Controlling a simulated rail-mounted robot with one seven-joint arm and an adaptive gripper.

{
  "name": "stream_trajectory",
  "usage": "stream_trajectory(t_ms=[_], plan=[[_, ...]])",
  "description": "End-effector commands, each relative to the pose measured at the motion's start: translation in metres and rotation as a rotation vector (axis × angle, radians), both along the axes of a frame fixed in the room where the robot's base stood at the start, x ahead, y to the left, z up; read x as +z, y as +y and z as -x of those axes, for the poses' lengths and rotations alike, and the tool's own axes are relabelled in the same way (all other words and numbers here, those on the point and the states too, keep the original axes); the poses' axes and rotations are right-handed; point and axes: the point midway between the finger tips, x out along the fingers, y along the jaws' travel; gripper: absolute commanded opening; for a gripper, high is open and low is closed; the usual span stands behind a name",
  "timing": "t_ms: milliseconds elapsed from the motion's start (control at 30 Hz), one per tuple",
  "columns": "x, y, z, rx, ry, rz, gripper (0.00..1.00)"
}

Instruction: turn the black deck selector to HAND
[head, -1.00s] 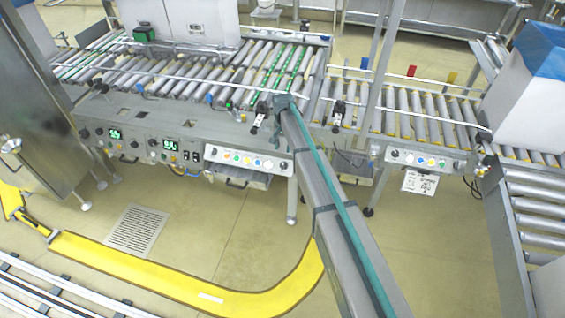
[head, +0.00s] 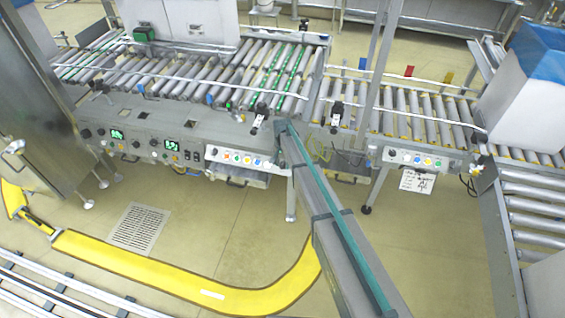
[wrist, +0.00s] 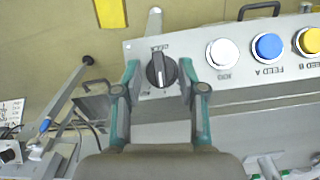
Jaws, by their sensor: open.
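The black deck selector (wrist: 161,70) is a round knob with a raised grip bar, at the left end of a light grey button panel (wrist: 228,85) in the wrist view. Its bar stands close to upright in the picture, with a pale mark on it. The small inverted lettering around it is too blurred to read surely. My gripper (wrist: 160,68) is open, with one teal-and-grey finger on each side of the knob; I cannot tell whether either touches it. In the head view my arm covers the gripper and the selector.
White (wrist: 222,53), blue (wrist: 267,47) and yellow (wrist: 309,41) buttons sit right of the selector in the wrist view. A black handle (wrist: 259,11) is above them. The roller conveyor (head: 225,70) runs behind the panel (head: 235,157) in the head view.

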Motion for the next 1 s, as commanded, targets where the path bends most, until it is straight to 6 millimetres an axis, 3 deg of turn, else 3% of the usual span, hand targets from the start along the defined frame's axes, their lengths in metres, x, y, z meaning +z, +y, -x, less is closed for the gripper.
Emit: stream_trajectory(t_ms=[200, 433, 1000], plan=[[-0.0001, 0.0, -0.0001, 0.0, 0.0, 0.0, 0.39], [0.0001, -0.0003, 0.0002, 0.0, 0.0, 0.001, 0.01], [-0.0023, 0.0025, -0.0006, 0.129, 0.02, 0.113, 0.0]])
